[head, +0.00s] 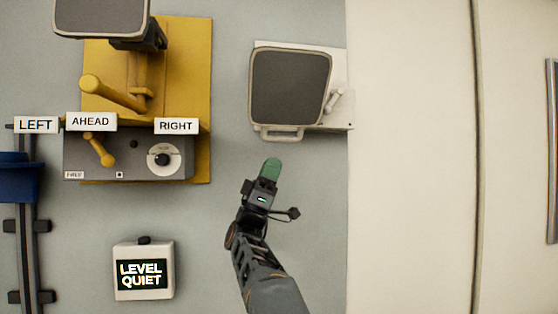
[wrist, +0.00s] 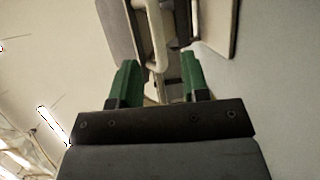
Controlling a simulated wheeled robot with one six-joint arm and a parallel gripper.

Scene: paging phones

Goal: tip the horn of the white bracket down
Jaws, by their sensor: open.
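The white bracket (head: 340,113) is on the wall at the upper right in the head view. Its horn (head: 290,88) has a dark grey face in a pale rim, turned toward the head camera. A pale loop handle (head: 282,134) hangs at the horn's lower edge. My gripper (head: 271,165) is just below this handle. In the wrist view my gripper (wrist: 158,72) is open, its green fingers apart. The handle's pale bar (wrist: 158,35) shows ahead, lined up with the gap. I cannot tell whether it is between the fingertips. Nothing is visibly gripped.
A yellow bracket (head: 195,70) with a second horn (head: 102,15), a lever (head: 110,92) and a grey control box (head: 125,168) is at the left. A "LEVEL QUIET" sign box (head: 143,268) is below. A pale panel (head: 410,200) stands at the right. The wall around my gripper is clear.

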